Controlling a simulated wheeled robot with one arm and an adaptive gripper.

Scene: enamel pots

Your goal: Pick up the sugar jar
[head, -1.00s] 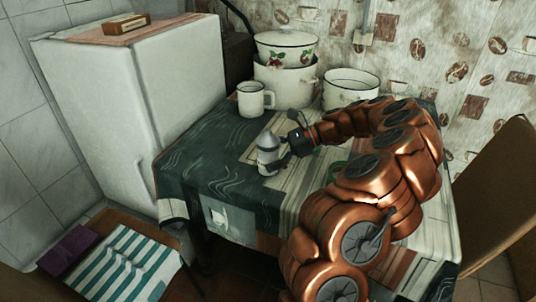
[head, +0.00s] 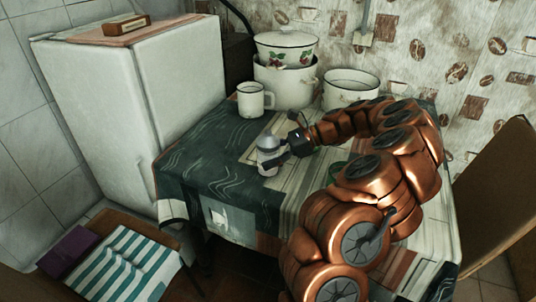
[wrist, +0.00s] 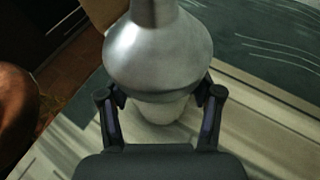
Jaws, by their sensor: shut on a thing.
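The sugar jar (head: 268,152) is a small pale jar with a grey metal conical top, upright on the cloth-covered table in the head view. It fills the upper middle of the wrist view (wrist: 158,50), with its metal top above a whitish body. My gripper (head: 281,158) reaches it from the right, its fingers low on the jar. In the wrist view the two fingers (wrist: 160,105) are on either side of the pale body, just under the metal top. My gripper is shut on the jar. Whether the jar's base touches the table is hard to tell.
A white mug (head: 250,100) stands behind the jar. Stacked enamel pots (head: 284,85) and another white pot (head: 350,86) are at the back. The dark cloth (head: 205,165) left of the jar is clear.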

